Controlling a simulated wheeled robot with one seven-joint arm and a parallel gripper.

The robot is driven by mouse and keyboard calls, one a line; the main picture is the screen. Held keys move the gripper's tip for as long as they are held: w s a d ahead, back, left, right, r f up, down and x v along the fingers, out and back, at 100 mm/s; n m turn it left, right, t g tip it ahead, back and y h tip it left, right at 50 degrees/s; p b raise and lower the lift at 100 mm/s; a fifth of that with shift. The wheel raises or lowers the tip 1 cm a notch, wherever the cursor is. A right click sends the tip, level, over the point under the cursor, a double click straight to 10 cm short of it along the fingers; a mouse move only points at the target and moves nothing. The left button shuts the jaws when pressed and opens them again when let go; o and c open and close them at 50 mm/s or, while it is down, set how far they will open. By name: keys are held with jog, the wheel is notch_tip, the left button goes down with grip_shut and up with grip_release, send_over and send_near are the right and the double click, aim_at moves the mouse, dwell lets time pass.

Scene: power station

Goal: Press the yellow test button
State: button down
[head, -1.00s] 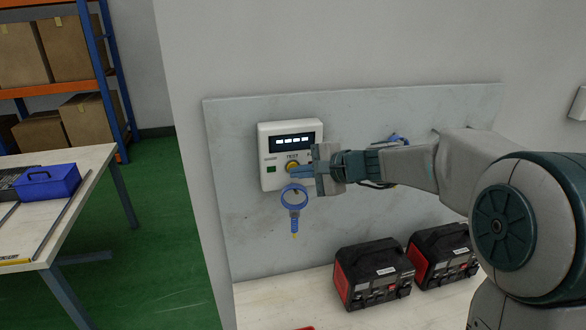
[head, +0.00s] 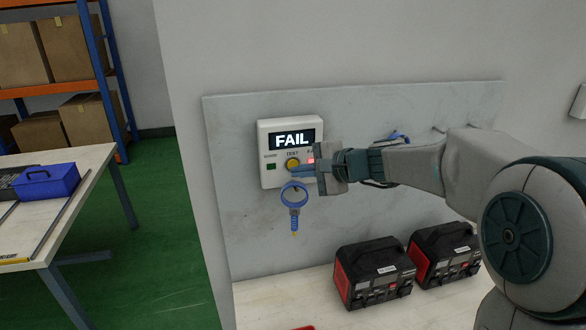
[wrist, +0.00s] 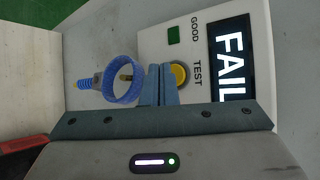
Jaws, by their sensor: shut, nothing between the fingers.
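The yellow test button (head: 293,164) is on a white tester box (head: 266,152) fixed to the grey wall panel. The box's screen (head: 292,139) reads FAIL in white letters. A red light (head: 311,160) glows at the right of the button, and the green GOOD square (head: 271,167) is dark. My gripper (head: 296,171) is shut and empty, with its tips right by the button. In the wrist view the fingertips (wrist: 160,68) overlap the edge of the button (wrist: 179,76); I cannot tell whether they touch it.
A blue ring-shaped strap (head: 294,195) hangs just below the box, close to my fingers. Black and red power units (head: 374,274) stand on the bench below. A table with a blue toolbox (head: 47,181) is at the left.

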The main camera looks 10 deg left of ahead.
jog(key=shift+s, duration=0.1)
jog(key=s, duration=0.1)
jog(key=s+d+b, duration=0.1)
jog(key=s, duration=0.1)
jog(key=s+d+b, duration=0.1)
jog(key=shift+s+d, duration=0.15)
jog(key=shift+s, duration=0.1)
dwell(0.3)
dwell(0.5)
jog(key=s+d+f+n+g+h, duration=0.1)
jog(key=s+d+f+n+h, duration=0.3)
jog(key=s+d, duration=0.7)
jog(key=s+d+f+n+g+h, duration=0.1)
jog(key=s+d+f+n+h, duration=0.3)
jog(key=s+d+f+h, duration=0.3)
jog(key=s+d+f, duration=0.2)
jog(key=s+d, duration=0.2)
jog(key=d, duration=0.1)
jog(key=shift+s+d+f+n+h, duration=0.2)
jog(key=shift+s+d+n+h, duration=0.1)
jog(key=shift+s+d+h, duration=0.1)
